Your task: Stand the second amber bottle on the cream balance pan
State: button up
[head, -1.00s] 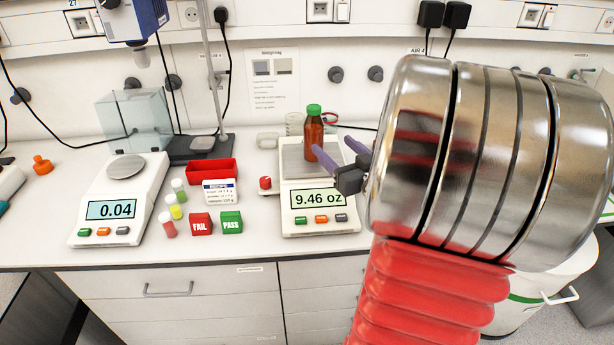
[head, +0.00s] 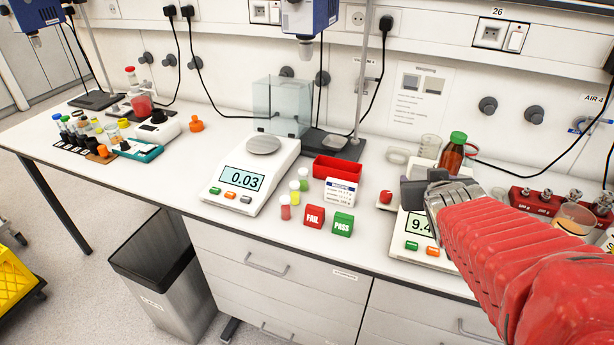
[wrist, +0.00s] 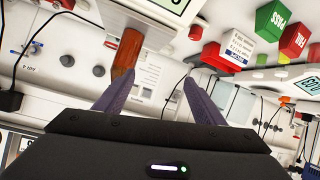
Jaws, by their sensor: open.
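An amber bottle (head: 453,154) with a green cap stands upright on the pan of the right-hand cream balance (head: 408,252), whose display is partly hidden by my arm. In the wrist view the bottle (wrist: 128,55) lies just past the tip of the left-hand finger. My gripper (wrist: 162,88) is open, with its purple fingers apart and nothing between them. No other amber bottle with a green cap is clear in view.
A left-hand balance (head: 255,175) has an empty pan and reads 0.03. A red tray (head: 337,170), small vials, a FAIL block (head: 313,217) and a PASS block (head: 343,223) stand between the balances. Glassware and a red weight rack (head: 532,200) are at right.

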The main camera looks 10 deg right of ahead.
jog(key=s+a+f+n+g+y, duration=0.1)
jog(key=s+a+g+y, duration=0.1)
jog(key=s+a, duration=0.5)
jog(key=s+a+f+n+g+y, duration=0.1)
jog(key=s+a, duration=0.6)
jog(key=a, duration=0.8)
jog(key=n+g+y, duration=0.1)
jog(key=g+y, duration=0.1)
jog(key=shift+s+a+f+y, duration=0.25)
jog(key=shift+s+a+y, duration=0.05)
jog(key=shift+s, duration=0.05)
